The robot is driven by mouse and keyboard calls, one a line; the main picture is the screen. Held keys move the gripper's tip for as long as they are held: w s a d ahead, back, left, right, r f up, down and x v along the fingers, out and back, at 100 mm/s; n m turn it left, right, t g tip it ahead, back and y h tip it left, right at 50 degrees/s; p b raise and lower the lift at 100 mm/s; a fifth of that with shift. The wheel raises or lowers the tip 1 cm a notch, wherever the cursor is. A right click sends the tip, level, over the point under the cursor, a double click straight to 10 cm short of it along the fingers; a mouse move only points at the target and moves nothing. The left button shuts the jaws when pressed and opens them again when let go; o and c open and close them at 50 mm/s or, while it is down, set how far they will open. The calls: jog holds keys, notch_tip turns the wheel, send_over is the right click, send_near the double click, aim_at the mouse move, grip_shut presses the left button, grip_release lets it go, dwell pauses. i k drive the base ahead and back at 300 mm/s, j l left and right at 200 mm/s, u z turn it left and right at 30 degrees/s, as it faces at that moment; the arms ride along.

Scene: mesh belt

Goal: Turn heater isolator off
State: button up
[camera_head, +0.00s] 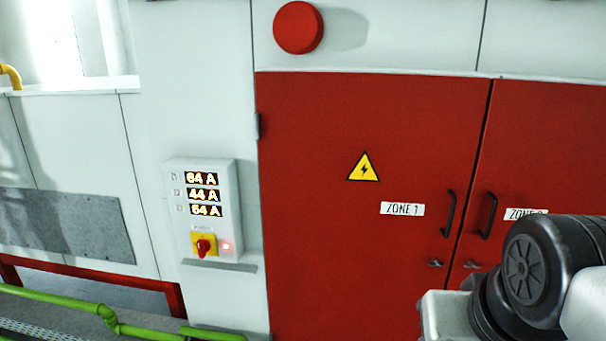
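The heater isolator (204,246) is a red rotary knob on a yellow square plate. It sits low on a white control box (228,190) fixed to the white wall, left of the red cabinet. The knob's handle looks roughly upright, but it is small in view. A red lamp (226,246) is lit beside it. My arm shows at the lower right, far from the isolator. My gripper is outside the view.
A red cabinet (330,240) with closed doors, black handles, zone labels and a warning triangle fills the middle and right. A round red button-like disc (298,28) is above. A green pipe (60,303) runs low at the left. The space before the control box looks clear.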

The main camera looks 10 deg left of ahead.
aim_at(203, 245)
jog(key=u, duration=1.25)
jog(key=i+j, duration=0.1)
jog(key=i, duration=0.4)
jog(key=i+j, duration=0.1)
jog(key=i, duration=0.35)
